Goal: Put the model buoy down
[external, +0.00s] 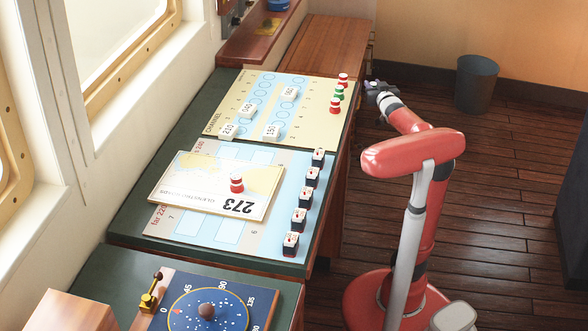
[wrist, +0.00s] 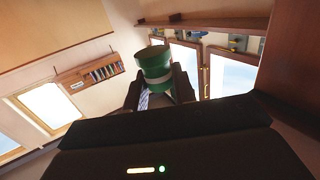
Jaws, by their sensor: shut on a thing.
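My gripper (wrist: 158,88) is shut on a green model buoy (wrist: 154,64) with a pale band, seen between the dark fingers in the wrist view. In the external view my gripper (external: 372,88) is just off the right edge of the chart table (external: 180,125), near its far end. The held buoy is too small or hidden to make out there. On the far cream chart (external: 300,110) stand a red buoy (external: 343,80), a green buoy (external: 339,93) and another red buoy (external: 335,107), in a row along the right edge. Another red buoy (external: 236,184) stands on a card.
The card (external: 190,190) marked 273 lies on the nearer blue chart (external: 215,232). Several dark and white blocks (external: 299,219) line its right side. Numbered white tiles (external: 271,130) lie on the far chart. A bin (external: 477,84) stands on the floor. The floor (external: 510,170) is open.

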